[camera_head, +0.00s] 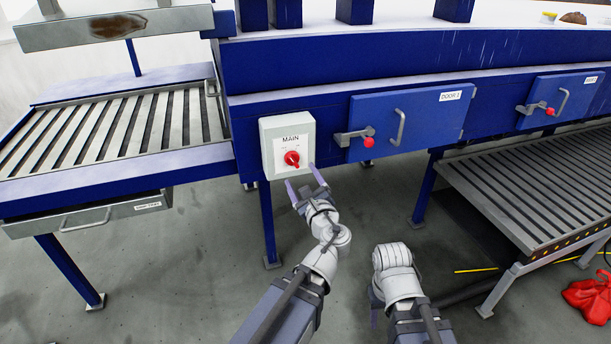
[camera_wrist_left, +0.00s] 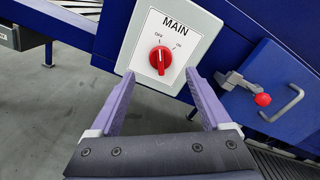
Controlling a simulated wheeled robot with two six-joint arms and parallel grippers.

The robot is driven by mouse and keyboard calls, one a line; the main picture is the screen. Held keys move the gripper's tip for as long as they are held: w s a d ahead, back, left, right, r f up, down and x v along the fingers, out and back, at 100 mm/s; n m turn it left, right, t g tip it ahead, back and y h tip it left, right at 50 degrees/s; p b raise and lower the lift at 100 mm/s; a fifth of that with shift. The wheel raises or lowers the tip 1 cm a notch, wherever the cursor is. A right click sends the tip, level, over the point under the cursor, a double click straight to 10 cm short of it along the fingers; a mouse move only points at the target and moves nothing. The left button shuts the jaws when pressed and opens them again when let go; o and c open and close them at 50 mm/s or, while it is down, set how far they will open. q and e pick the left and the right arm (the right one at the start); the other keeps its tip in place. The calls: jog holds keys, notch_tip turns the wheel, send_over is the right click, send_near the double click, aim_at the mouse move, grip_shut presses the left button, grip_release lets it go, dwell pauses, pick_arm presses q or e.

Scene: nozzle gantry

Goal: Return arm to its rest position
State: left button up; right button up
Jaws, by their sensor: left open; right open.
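My left gripper (camera_head: 300,176) is open and empty, its two purple fingers spread just below and in front of the grey MAIN switch box (camera_head: 270,130). In the left wrist view the fingers (camera_wrist_left: 160,76) are apart, below and to either side of the red rotary knob (camera_wrist_left: 160,60). They do not hold the knob, whose handle appears to point toward the OFF mark. My right arm (camera_head: 400,285) is folded at the bottom centre, away from the machine. Its gripper is mostly hidden behind the wrist; only a sliver (camera_head: 374,305) shows.
Right of the switch box is the blue DOOR 1 (camera_head: 430,115) with a red-knobbed latch (camera_head: 367,142) and a handle. Slatted beds stand at left (camera_head: 110,125) and right (camera_head: 540,190). A red cloth (camera_head: 588,300) lies on the floor at far right. The floor between the beds is mostly open.

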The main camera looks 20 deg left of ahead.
pick_arm(q)
jog(key=s+d+f+n+g+h+p, duration=0.3)
jog(key=s+f+n+g+p, duration=0.5)
jog(key=n, duration=0.5)
jog(key=s+d+f+n+g+h+p, duration=0.2)
jog(key=s+d+n+g+h, duration=0.3)
jog(key=s+d, duration=0.6)
jog(key=shift+s+d+f+n+g+h, duration=0.2)
jog(key=shift+s+f+n+g+h, duration=0.35)
jog(key=shift+g, duration=0.55)
jog(key=shift+f, duration=0.15)
